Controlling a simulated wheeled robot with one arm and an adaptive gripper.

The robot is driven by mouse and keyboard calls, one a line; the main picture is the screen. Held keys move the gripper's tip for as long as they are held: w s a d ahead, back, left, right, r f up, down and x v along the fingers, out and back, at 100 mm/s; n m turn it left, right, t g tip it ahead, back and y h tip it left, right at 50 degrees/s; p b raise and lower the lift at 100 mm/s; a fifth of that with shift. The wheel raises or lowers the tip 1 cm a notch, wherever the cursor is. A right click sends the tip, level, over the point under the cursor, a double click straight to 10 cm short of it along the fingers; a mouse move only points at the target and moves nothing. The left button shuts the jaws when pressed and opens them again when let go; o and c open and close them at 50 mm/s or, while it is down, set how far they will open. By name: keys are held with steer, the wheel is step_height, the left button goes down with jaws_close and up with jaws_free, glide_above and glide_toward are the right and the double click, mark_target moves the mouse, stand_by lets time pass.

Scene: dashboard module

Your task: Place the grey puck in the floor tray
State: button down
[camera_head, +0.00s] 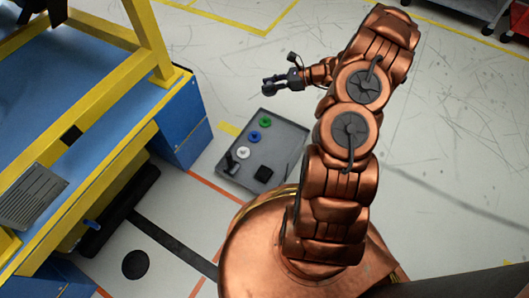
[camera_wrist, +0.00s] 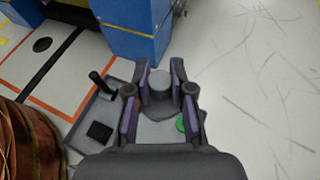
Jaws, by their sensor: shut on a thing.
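My gripper (camera_head: 268,86) is shut on the grey puck (camera_wrist: 160,80), which sits between the fingers in the wrist view. In the head view the puck cannot be told apart from the dark fingers. There the gripper appears just beyond the far edge of the grey floor tray (camera_head: 286,143); its height is hard to judge. The tray holds a green puck (camera_head: 265,121), a blue puck (camera_head: 254,136), a white puck (camera_head: 243,153), a black square block (camera_head: 263,174) and a dark upright peg (camera_head: 230,163). The green puck also shows in the wrist view (camera_wrist: 181,125).
A blue workbench (camera_head: 183,125) with a yellow frame (camera_head: 147,40) stands left of the tray. A black disc (camera_head: 135,264) lies on the floor at lower left. Carts (camera_head: 480,12) stand at the top right. The floor right of my arm is clear.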

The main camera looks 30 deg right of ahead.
steer(key=s+d+f+b, duration=0.1)
steer(key=s+d+f, duration=0.15)
steer(key=f, duration=0.25)
steer(key=s+d+f, duration=0.2)
steer(key=s+f, duration=0.2)
steer(key=f, duration=0.2)
steer(key=b, duration=0.6)
glide_above(286, 143)
step_height(286, 143, down, 14)
steer(key=shift+r, duration=0.2)
steer(key=shift+f+b, duration=1)
steer(key=shift+f, duration=1.25)
steer(key=shift+w, duration=0.1)
steer(key=c, duration=1)
jaws_free()
steer(key=shift+f, duration=0.1)
